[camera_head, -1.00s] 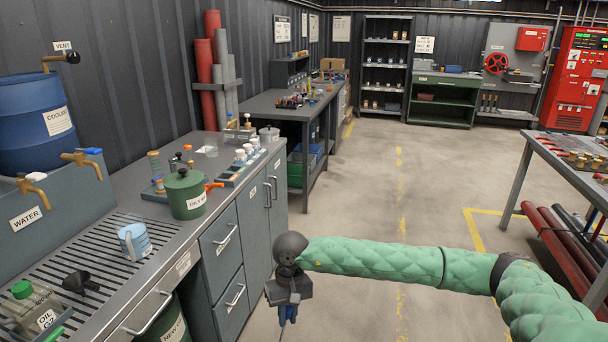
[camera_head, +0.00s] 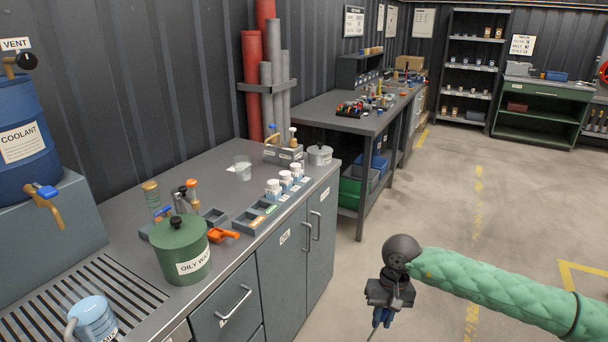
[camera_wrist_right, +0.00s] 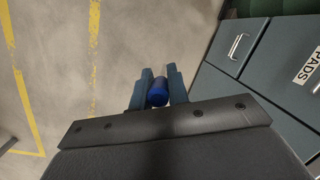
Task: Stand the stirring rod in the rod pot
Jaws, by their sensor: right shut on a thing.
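My right gripper (camera_head: 380,312) is shut on the stirring rod, out over the floor to the right of the bench. The rod's blue handle end (camera_wrist_right: 158,92) sits between the two fingers in the right wrist view. In the head view its thin shaft (camera_head: 372,334) points down and leaves the bottom edge of the picture. I cannot tell for sure which container is the rod pot. A clear beaker (camera_head: 243,167) and a grey lidded pot (camera_head: 320,154) stand on the bench's far part. My left gripper is not in view.
The grey bench (camera_head: 215,177) carries a green oily-waste pot (camera_head: 181,250), an orange scoop (camera_head: 222,235), divided trays (camera_head: 258,216), white-capped jars (camera_head: 273,189) and a blue-white jug (camera_head: 92,318). Drawers and cupboards (camera_head: 285,257) front it. The floor to the right is clear.

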